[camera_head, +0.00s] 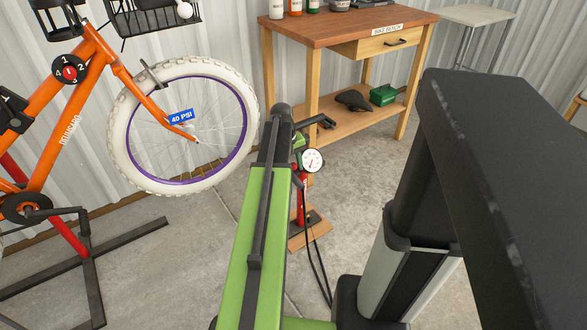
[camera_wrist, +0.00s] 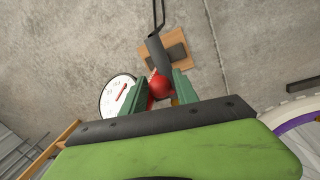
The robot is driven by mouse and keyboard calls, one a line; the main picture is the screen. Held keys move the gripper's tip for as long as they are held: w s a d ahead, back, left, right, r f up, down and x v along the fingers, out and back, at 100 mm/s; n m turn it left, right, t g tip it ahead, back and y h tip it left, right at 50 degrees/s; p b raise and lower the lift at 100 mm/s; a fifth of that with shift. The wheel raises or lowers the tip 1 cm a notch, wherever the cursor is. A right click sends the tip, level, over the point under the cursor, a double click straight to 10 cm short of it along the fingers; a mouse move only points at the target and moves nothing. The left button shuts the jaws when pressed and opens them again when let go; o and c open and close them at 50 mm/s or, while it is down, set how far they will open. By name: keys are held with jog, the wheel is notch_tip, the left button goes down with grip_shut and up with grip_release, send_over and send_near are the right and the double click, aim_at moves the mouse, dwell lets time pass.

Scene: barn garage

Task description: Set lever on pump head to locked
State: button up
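The floor pump stands on the concrete, with a red barrel (camera_head: 301,205) and a white round gauge (camera_head: 312,160). The gauge also shows in the wrist view (camera_wrist: 117,96), left of the fingers. My gripper (camera_wrist: 160,84) has its two green fingers apart. A red rounded part (camera_wrist: 160,86) of the pump shows between them, with gaps at the sides; contact cannot be told. I cannot make out the lever or its position. In the head view my arm hides part of the pump top.
An orange bike with a white tire (camera_head: 127,135) stands at left on a dark stand (camera_head: 95,270). A wooden workbench (camera_head: 345,22) is behind the pump. The pump's wooden base (camera_head: 318,232) rests on the floor, and a black hose (camera_head: 315,255) hangs beside it.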

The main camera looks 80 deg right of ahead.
grip_shut()
jog(key=shift+s+a+f+t+h+b, duration=0.25)
jog(key=shift+a+f+t+h+b, duration=0.15)
jog(key=shift+a+t+h+b, duration=0.1)
jog(key=shift+s+f+t+h, duration=0.1)
jog(key=shift+f+t+h, duration=0.1)
jog(key=shift+t+h, duration=0.1)
jog(key=shift+t+h+b, duration=0.3)
jog(key=shift+h+b, duration=0.1)
jog(key=shift+b, duration=0.05)
jog(key=shift+d, duration=0.15)
jog(key=shift+o, duration=0.6)
grip_release()
jog(key=shift+r, duration=0.15)
